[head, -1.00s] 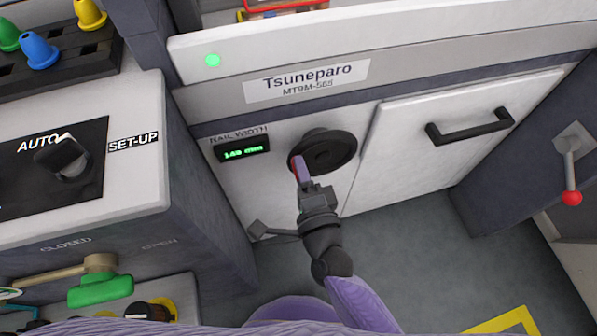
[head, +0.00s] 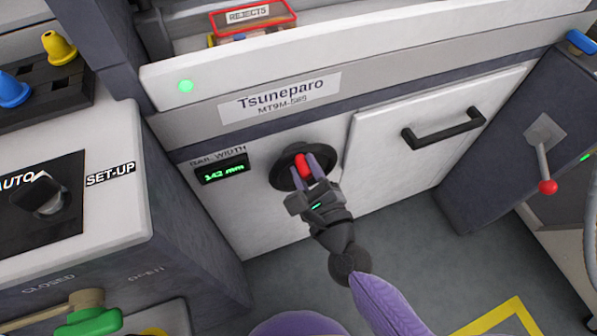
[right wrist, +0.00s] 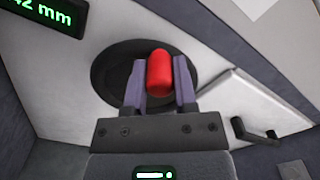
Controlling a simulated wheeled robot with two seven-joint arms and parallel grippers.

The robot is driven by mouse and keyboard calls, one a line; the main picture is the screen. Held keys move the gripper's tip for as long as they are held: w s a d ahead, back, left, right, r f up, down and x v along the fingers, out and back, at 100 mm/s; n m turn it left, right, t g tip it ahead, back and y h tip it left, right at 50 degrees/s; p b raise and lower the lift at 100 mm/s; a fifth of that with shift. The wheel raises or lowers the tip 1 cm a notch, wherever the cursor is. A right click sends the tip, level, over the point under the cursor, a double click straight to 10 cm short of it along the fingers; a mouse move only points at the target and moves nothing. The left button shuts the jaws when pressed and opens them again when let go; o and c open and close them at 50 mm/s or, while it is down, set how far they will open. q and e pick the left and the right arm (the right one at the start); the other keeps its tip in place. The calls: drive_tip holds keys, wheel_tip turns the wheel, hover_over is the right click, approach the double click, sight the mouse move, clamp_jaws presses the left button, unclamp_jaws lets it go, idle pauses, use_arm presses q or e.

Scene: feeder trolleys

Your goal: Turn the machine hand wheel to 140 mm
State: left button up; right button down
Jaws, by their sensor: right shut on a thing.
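The dark round hand wheel (head: 284,178) is on the white front panel of the Tsuneparo machine. Its red knob (head: 302,167) sticks out toward me. My right gripper (head: 315,172) is shut on the knob, with one purple finger on each side. In the right wrist view the red knob (right wrist: 159,73) stands between the fingers, in front of the wheel disc (right wrist: 110,75). The RAIL WIDTH display (head: 222,173) left of the wheel reads 142 mm in green. The right wrist view cuts off the display's (right wrist: 45,14) first digit. My left gripper is out of view.
A cabinet door with a dark bar handle (head: 444,130) is right of the wheel. A lever with a red ball (head: 547,187) is farther right. A console with an AUTO/SET-UP switch (head: 40,195) stands left. A red-rimmed REJECTS bin (head: 252,18) sits above.

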drive_tip(key=shift+w+d+m, duration=0.2)
drive_tip(key=shift+d+m, duration=0.35)
drive_tip(key=shift+m, duration=0.45)
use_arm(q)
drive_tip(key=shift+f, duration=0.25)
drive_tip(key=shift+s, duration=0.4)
use_arm(e)
drive_tip(key=shift+d, duration=0.1)
drive_tip(key=shift+c, duration=2)
unclamp_jaws()
use_arm(q)
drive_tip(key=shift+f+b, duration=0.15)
drive_tip(key=shift+b, duration=0.3)
use_arm(e)
drive_tip(key=v, duration=1)
